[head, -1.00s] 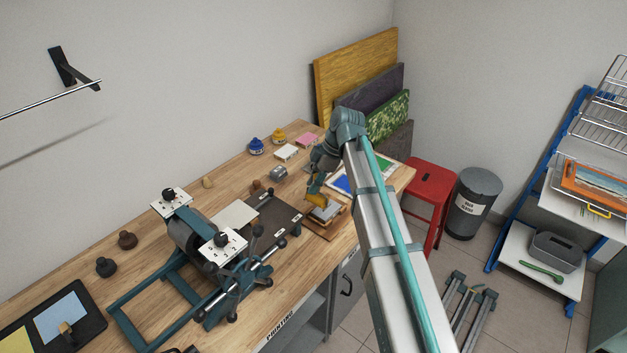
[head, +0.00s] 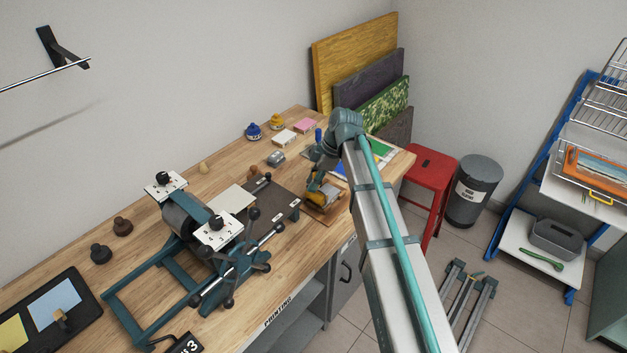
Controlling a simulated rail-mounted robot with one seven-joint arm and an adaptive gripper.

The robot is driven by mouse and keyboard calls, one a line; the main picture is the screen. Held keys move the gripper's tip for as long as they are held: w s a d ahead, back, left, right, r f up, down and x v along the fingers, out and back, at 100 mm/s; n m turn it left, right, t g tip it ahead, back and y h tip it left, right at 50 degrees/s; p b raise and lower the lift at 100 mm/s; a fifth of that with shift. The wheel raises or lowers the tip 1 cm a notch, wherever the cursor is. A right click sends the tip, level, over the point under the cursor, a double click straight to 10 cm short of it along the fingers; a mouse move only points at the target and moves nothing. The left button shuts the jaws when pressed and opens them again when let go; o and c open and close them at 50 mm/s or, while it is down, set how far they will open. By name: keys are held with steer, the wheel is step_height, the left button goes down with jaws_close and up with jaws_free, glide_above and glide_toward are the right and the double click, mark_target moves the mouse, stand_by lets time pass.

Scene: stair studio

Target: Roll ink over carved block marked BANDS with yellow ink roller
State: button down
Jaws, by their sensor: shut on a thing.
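My gripper (head: 317,184) is over the far right part of the workbench, shut on the yellow ink roller (head: 319,198). Its fingers and the arm hide part of the roller. The roller is low over a carved block (head: 327,208) on a wooden board (head: 318,217) near the bench's front edge. The roller covers most of the block. I cannot tell whether the roller touches it, and no marking on the block is readable.
A dark-green press (head: 215,260) fills the middle of the bench, with a dark bed plate (head: 275,200) beside the board. Ink pots (head: 253,132) stand at the back. A red stool (head: 432,172) is beyond the bench.

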steer(key=shift+f, duration=0.45)
stand_by(0.8)
